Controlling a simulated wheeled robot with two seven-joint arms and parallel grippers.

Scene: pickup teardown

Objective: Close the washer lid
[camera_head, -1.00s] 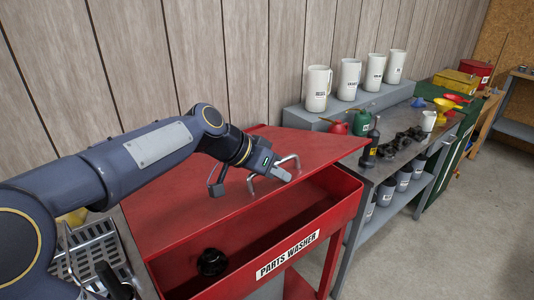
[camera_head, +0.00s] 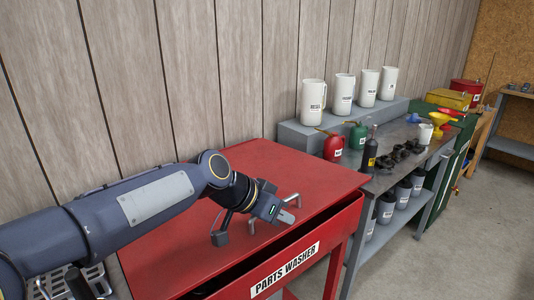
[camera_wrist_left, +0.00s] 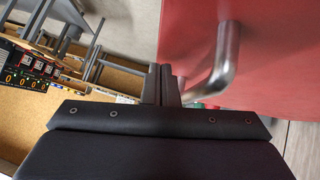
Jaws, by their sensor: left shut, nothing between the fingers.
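The parts washer (camera_head: 335,225) is a red tub with a white label on its front wall. Its red lid (camera_head: 275,160) slopes low over the tub, with a narrow dark gap along the front. The metal bar handle (camera_head: 294,198) is on the lid near its front edge. My left gripper (camera_head: 287,217) is shut and empty at the handle, partly covering it. In the left wrist view the shut fingers (camera_wrist_left: 165,78) are beside the handle (camera_wrist_left: 229,52) and the lid (camera_wrist_left: 280,60); I cannot tell whether they touch. My right gripper is out of view.
A bench (camera_head: 410,160) with an oil bottle (camera_head: 371,150), a red can (camera_head: 333,147) and dark parts stands to the right. White jugs (camera_head: 313,102) line a shelf behind it. A metal basket (camera_head: 55,283) is at lower left. The floor (camera_head: 450,245) in front is clear.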

